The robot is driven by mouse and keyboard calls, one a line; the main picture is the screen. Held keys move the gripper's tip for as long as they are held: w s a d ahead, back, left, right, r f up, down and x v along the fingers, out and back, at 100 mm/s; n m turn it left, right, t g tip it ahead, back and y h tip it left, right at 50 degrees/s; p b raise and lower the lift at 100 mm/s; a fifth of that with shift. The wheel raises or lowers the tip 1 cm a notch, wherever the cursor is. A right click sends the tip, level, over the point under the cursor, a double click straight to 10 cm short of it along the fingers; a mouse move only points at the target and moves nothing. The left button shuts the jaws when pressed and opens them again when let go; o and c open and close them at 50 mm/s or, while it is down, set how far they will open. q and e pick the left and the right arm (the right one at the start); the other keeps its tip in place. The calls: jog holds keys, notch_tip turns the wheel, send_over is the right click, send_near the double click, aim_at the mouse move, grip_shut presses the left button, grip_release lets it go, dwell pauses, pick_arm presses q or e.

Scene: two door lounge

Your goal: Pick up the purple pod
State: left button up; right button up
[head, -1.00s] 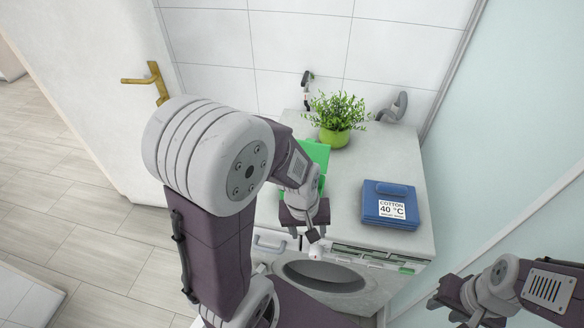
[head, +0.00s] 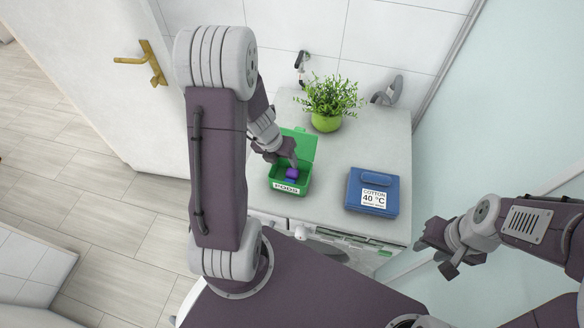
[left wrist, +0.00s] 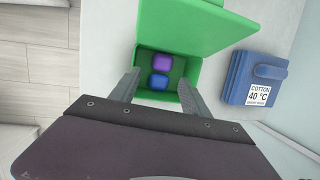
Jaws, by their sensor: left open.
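The purple pod (left wrist: 162,62) lies in the open green box (left wrist: 188,56), farther from my gripper than a blue pod (left wrist: 159,82) in the left wrist view. In the head view the purple pod (head: 292,173) shows inside the green box (head: 289,187), just beside my left gripper. My left gripper (head: 287,160) is open and empty above the box. Its two fingers (left wrist: 157,88) point toward the box on either side of the pods in the left wrist view. My right gripper (head: 443,255) is at the lower right, away from the counter; its jaws are unclear.
The green lid (left wrist: 190,22) stands open behind the box. A blue case (head: 373,191) labelled cotton 40 °C sits to the right. A potted plant (head: 330,100) stands at the back near the wall. The counter (head: 345,150) between them is clear.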

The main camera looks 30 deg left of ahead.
pick_arm(q)
jog(key=b, duration=0.3)
send_over(292, 172)
jog(key=s, duration=0.2)
jog(key=f, duration=0.2)
jog(key=a+f, duration=0.1)
jog(key=f, duration=0.1)
jog(key=shift+w, duration=0.15)
jog(key=shift+f, duration=0.2)
jog(key=b+x, duration=0.3)
jog(key=x, duration=0.1)
jog(key=shift+w+d+f, duration=0.1)
jog(key=shift+d+f, duration=0.05)
jog(key=shift+d, duration=0.1)
jog(key=shift+w+f, duration=0.2)
jog(key=shift+f, duration=0.05)
jog(key=shift+r, duration=0.2)
jog(key=c, duration=1)
jog(key=shift+c, duration=0.7)
